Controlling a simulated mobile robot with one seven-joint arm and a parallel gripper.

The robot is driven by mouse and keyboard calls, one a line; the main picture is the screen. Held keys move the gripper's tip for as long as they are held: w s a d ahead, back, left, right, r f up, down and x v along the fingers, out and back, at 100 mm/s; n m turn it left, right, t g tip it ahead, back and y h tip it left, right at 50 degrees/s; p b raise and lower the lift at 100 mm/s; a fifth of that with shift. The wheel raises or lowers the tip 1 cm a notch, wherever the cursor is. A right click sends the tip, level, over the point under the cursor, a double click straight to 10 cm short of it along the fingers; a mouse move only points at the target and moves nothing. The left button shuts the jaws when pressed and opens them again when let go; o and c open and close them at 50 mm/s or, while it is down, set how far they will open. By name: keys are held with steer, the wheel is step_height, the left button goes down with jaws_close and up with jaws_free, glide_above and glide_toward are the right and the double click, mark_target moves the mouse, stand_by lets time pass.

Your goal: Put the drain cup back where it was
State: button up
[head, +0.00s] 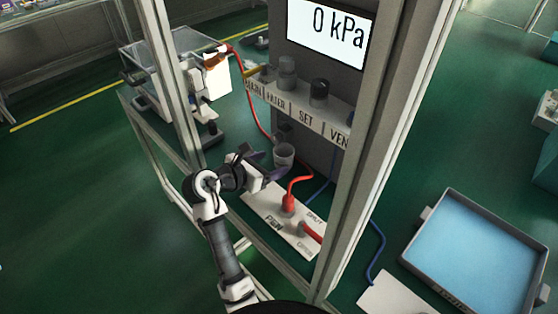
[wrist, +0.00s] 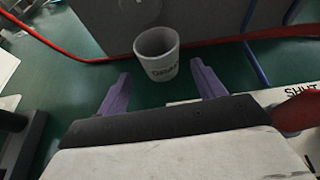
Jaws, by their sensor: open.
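The drain cup (head: 284,155) is a small pale grey open-topped cup. It stands upright on the green surface inside the frame, under the labelled shelf. In the wrist view the cup (wrist: 157,62) has dark lettering on its side that I cannot read fully. My gripper (head: 272,162) is open, with its purple fingers pointing towards the cup. In the wrist view the fingertips (wrist: 161,72) lie to the left and right of the cup's lower part, and the cup appears just beyond them. Nothing is held between the fingers.
A white plate (head: 262,205) with a red lever (head: 289,203) lies near my gripper. Red and blue hoses run close by. Metal posts (head: 365,150) frame the bay. The display reads 0 kPa.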

steer(key=v, duration=0.6)
steer(key=shift+s+a+r, duration=0.15)
steer(key=shift+s+a, duration=0.1)
